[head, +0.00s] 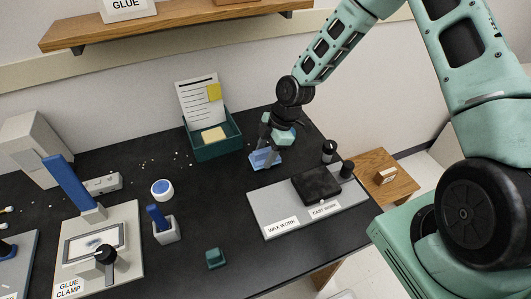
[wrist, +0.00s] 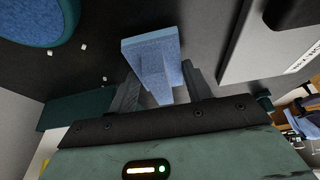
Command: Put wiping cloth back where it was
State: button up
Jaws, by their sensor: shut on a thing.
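The wiping cloth, a light blue folded pad (head: 265,159), is at my gripper's tips in the head view, over the black bench between the green box and the grey work board. In the wrist view the cloth (wrist: 152,55) sticks out from between the two grey fingers of my gripper (wrist: 162,88), which is shut on it. I cannot tell whether its lower edge touches the bench.
The green box (head: 217,148) with a paper stands behind left. The grey board (head: 275,216) with labels and a dark block (head: 316,185) lies to the right. Small white crumbs are scattered.

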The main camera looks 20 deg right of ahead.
jog(key=shift+f, duration=0.35)
jog(key=shift+f, duration=0.1)
jog(key=shift+f, duration=0.1)
jog(key=o, duration=0.9)
jog(key=shift+o, duration=0.2)
jog(key=b+v, duration=0.1)
jog(key=v, duration=1)
jog(key=s+a+r+m+h, duration=0.1)
jog(key=s+a+r+m, duration=0.2)
jog(key=s, duration=0.6)
jog(key=s+a+r+m+h, duration=0.1)
jog(key=s+a+r+m, duration=0.3)
jog(key=s, duration=0.5)
jog(key=s+a+r+m+h, duration=0.2)
jog(key=s+a+r+m, duration=0.1)
jog(key=s+r, duration=0.4)
jog(key=shift+s+a, duration=0.4)
jog(key=shift+s, duration=0.55)
